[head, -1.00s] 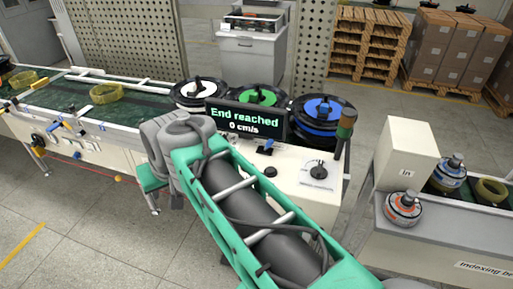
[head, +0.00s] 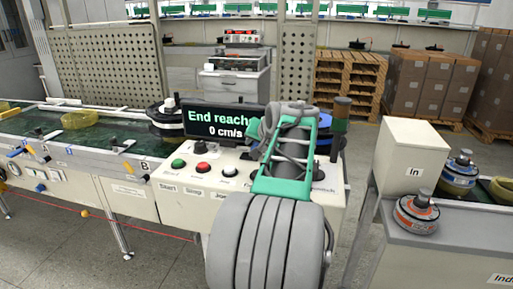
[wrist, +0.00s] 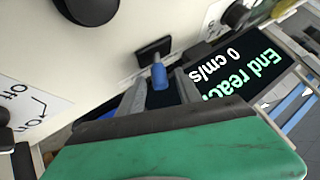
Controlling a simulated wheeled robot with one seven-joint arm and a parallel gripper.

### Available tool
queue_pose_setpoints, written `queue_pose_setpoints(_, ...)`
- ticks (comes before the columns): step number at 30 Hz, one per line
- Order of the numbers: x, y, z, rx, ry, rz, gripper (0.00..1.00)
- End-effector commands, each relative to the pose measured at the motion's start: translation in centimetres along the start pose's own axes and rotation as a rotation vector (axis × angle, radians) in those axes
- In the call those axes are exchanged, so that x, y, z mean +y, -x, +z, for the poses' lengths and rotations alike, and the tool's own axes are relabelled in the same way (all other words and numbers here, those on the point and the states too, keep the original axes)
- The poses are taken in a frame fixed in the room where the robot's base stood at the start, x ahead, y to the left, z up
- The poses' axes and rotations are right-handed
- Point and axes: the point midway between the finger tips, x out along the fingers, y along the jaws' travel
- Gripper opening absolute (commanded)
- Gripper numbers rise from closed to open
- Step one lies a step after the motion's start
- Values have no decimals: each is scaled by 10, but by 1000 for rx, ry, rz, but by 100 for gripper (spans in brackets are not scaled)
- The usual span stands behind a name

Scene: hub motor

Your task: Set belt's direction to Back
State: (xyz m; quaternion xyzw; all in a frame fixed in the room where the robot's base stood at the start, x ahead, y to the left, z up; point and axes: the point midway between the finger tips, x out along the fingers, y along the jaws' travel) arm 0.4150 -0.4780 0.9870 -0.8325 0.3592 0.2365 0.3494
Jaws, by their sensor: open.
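The belt's control panel (head: 165,187) stands in the middle of the head view, with a screen (head: 222,122) on it that reads "End reached", partly covered by my arm, and "0 cm/s". In the wrist view, turned nearly upside down, a small blue-tipped lever (wrist: 158,74) stands on a black base (wrist: 153,49) beside the screen (wrist: 243,80). My gripper (wrist: 160,80) is open, with one finger on each side of the lever's tip. I cannot tell whether a finger touches it. In the head view my arm hides the lever and the gripper. The green belt (head: 30,128) carries a yellow ring (head: 76,120).
Start (head: 179,163), Stop (head: 203,167) and another button (head: 230,171) line the panel's front. Dark knobs (wrist: 235,14) and an On/Off label (wrist: 30,105) show near the gripper. A signal light (head: 341,120) stands at right, then a white "In" box (head: 409,160).

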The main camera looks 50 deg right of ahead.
Motion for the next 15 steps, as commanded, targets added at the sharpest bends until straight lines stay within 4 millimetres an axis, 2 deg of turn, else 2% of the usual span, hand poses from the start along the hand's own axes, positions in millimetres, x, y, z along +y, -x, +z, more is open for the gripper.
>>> queue_pose_setpoints(3,-1,-8,0,0,1,0,41)
queue_pose_setpoints(10,0,-9,0,0,1,0,40)
queue_pose_setpoints(15,0,-9,0,0,2,0,26)
